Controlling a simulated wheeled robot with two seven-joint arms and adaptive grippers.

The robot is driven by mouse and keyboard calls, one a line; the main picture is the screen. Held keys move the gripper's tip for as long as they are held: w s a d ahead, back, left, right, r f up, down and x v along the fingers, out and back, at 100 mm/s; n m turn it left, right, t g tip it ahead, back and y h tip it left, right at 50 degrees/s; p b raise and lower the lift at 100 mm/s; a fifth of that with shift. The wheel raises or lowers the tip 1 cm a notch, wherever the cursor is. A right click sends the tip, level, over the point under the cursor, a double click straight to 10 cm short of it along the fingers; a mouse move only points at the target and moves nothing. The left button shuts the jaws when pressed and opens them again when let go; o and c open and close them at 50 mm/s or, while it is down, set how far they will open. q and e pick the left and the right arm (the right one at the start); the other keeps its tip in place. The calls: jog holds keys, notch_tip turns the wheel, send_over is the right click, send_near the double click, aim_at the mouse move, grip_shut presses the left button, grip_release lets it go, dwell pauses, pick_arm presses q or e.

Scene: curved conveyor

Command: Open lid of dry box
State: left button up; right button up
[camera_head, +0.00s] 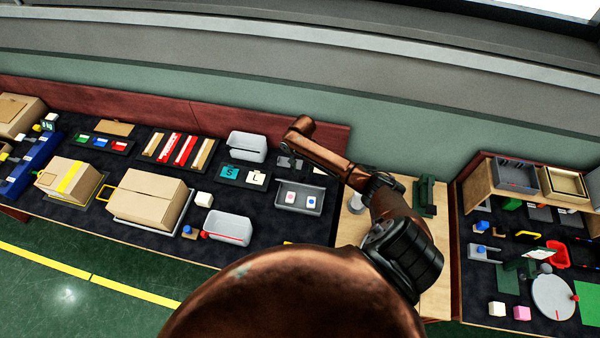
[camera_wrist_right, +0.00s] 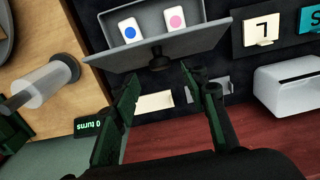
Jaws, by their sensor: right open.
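The dry box (camera_head: 313,208) is a small grey box at the right part of the dark bench, with two white pieces, one pink-dotted and one blue-dotted, visible inside. In the right wrist view the box (camera_wrist_right: 206,12) shows with a grey panel (camera_wrist_right: 120,56), seemingly its lid, raised at its back side. A dark knob (camera_wrist_right: 158,62) sits on this panel. My right gripper (camera_wrist_right: 157,78) is open behind the panel, its fingertips on either side of the knob and nothing seen gripped. Contact is unclear. In the head view its fingers are hidden. My left gripper is out of view.
A grey bin (camera_wrist_right: 288,88) and letter tiles (camera_wrist_right: 262,30) stand beside the box. A pale cylinder (camera_wrist_right: 45,82) is on the wooden surface at its other side. A dark red back wall (camera_head: 220,118) runs close behind.

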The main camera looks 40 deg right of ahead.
aim_at(302, 180)
notch_tip(302, 180, down, 4)
jog(key=shift+w+f, duration=0.1)
jog(key=shift+f, duration=0.65)
jog(key=c, duration=0.7)
grip_shut()
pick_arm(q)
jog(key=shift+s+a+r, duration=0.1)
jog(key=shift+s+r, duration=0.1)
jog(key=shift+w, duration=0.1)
